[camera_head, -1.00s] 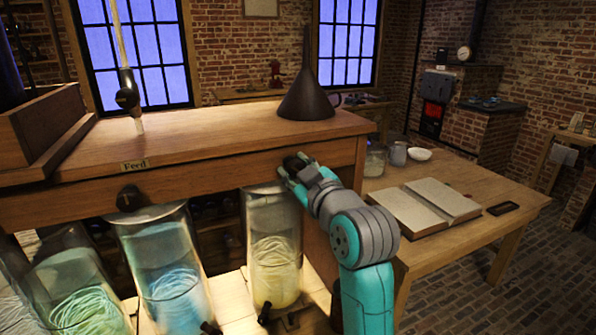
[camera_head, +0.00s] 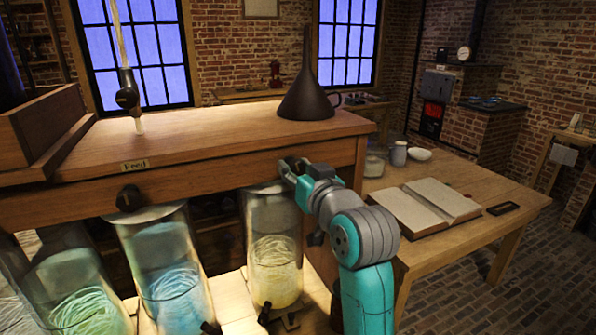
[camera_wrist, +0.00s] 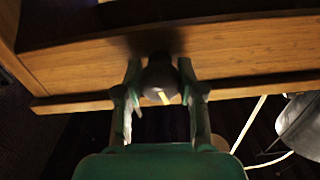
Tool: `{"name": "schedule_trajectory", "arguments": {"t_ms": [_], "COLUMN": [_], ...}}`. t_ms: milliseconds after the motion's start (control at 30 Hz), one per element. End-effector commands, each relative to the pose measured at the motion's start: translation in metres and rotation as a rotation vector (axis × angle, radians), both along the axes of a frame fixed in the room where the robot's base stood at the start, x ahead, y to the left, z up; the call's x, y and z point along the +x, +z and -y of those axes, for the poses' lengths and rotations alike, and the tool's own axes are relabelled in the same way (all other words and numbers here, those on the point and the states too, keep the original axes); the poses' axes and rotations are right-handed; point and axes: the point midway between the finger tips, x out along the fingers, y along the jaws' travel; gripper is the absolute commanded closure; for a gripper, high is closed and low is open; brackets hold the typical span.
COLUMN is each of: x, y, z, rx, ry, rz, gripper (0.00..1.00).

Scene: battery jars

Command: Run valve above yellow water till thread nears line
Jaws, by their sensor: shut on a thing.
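The jar with yellow water (camera_head: 273,262) stands below the shelf front, and pale thread lies coiled in its lower part. Any line on the jar is too small to make out. The dark valve knob (camera_wrist: 160,78) above it sits on the wooden shelf front, with a light pointer mark on its face. My gripper (camera_head: 290,168) is at this knob. In the wrist view my gripper's two fingers (camera_wrist: 160,85) close around the knob from both sides. In the head view the gripper hides the knob.
A jar of blue water (camera_head: 172,275) and a jar of green water (camera_head: 80,295) stand to the left. Another knob (camera_head: 130,198) sits under the Feed label (camera_head: 134,166). A dark funnel (camera_head: 308,95) stands on the shelf top. An open book (camera_head: 428,208) lies on the right table.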

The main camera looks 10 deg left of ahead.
Motion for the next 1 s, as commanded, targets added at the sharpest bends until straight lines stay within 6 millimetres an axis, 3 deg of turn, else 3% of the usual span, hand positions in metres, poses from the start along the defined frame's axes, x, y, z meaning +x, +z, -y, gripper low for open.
{"name": "schedule_trajectory", "arguments": {"t_ms": [267, 600, 867, 900, 1000], "x": [0.0001, 0.0001, 0.0002, 0.0002, 0.0002], "y": [-0.0007, -0.0007, -0.0004, -0.0004, -0.0002], "z": [0.0000, 0.0000, 0.0002, 0.0002, 0.0001], "rx": [0.012, 0.239, 0.256, 0.256, 0.256], "ry": [0.000, 0.000, -0.001, -0.001, 0.000], "rz": [-0.011, -0.164, -0.174, -0.174, -0.173], "gripper": [0.95, 0.95, 0.95, 0.52, 0.27]}}
